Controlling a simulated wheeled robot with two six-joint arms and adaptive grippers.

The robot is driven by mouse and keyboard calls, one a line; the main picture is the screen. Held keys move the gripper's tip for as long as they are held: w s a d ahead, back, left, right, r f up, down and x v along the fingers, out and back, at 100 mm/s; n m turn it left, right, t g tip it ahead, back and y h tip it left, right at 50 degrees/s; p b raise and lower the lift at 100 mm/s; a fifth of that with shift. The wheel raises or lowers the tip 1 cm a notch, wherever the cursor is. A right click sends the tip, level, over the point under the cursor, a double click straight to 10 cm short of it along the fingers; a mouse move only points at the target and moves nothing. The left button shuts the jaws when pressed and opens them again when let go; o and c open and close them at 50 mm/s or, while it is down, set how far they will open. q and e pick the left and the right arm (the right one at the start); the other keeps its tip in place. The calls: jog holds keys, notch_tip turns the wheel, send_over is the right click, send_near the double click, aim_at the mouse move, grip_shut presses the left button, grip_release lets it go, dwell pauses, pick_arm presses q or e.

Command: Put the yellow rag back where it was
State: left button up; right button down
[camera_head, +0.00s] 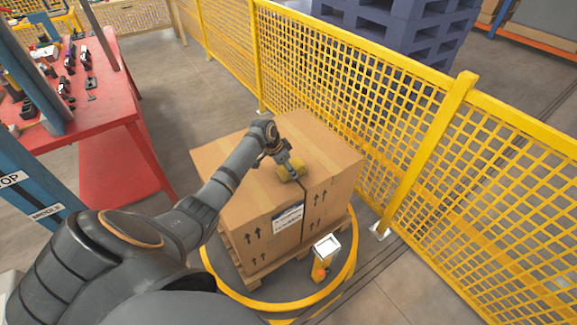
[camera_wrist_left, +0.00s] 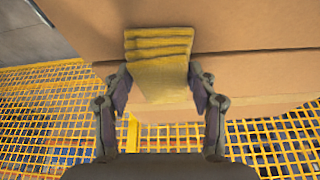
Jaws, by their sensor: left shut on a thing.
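The yellow rag (camera_head: 291,172) is at the top of a large cardboard box (camera_head: 235,165), near the middle of its upper face. My left gripper (camera_head: 287,168) reaches over the box and is shut on the rag. In the left wrist view the folded rag (camera_wrist_left: 160,75) sits between the two fingers (camera_wrist_left: 160,90), with the box (camera_wrist_left: 240,70) right behind it. I cannot tell whether the rag touches the box. My right gripper is not in view.
The box stands on a wooden pallet (camera_head: 252,284) inside a yellow ring (camera_head: 348,275). A small yellow post (camera_head: 324,262) stands at its front. Yellow mesh fencing (camera_head: 350,75) runs behind and to the right. A red table (camera_head: 110,95) with tools is at the left.

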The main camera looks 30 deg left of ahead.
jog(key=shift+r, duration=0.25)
pick_arm(q)
jog(key=shift+f, duration=0.1)
jog(key=shift+f, duration=0.15)
jog(key=o, duration=1.1)
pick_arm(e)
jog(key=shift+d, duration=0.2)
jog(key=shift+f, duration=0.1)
pick_arm(q)
jog(key=shift+f+b, duration=0.15)
jog(key=shift+b, duration=0.45)
jog(key=v, duration=1)
jog(key=shift+s+r, duration=0.3)
jog(key=shift+s, duration=0.1)
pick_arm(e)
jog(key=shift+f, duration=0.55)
pick_arm(q)
jog(key=shift+d, duration=0.1)
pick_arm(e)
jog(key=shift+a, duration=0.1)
